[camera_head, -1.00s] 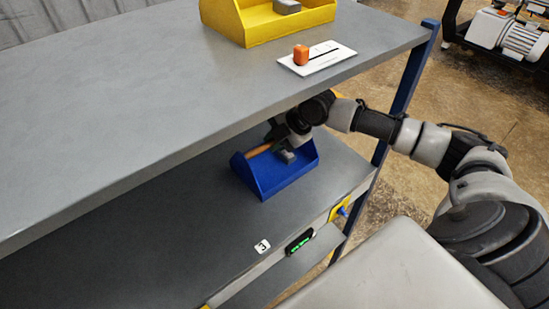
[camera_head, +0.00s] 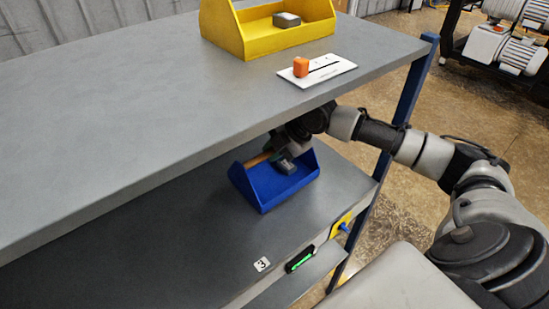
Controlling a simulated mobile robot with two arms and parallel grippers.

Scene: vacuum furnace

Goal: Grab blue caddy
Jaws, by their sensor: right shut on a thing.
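The blue caddy (camera_head: 272,191) is an open box on the lower shelf, near its right end. A wooden handle (camera_head: 257,159) runs across its top, and a grey block (camera_head: 287,166) shows by the gripper. My right gripper (camera_head: 277,151) reaches in under the upper shelf from the right and is shut on the caddy's handle. Its fingertips are partly hidden by the shelf edge and the caddy. Whether the caddy is clear of the shelf surface is hard to tell. My left gripper is out of view.
The upper shelf (camera_head: 130,120) overhangs the caddy closely. On it are a yellow caddy (camera_head: 268,40) and a white plate with an orange knob (camera_head: 301,67). A blue post (camera_head: 408,90) stands at the right. The lower shelf (camera_head: 150,250) is clear to the left.

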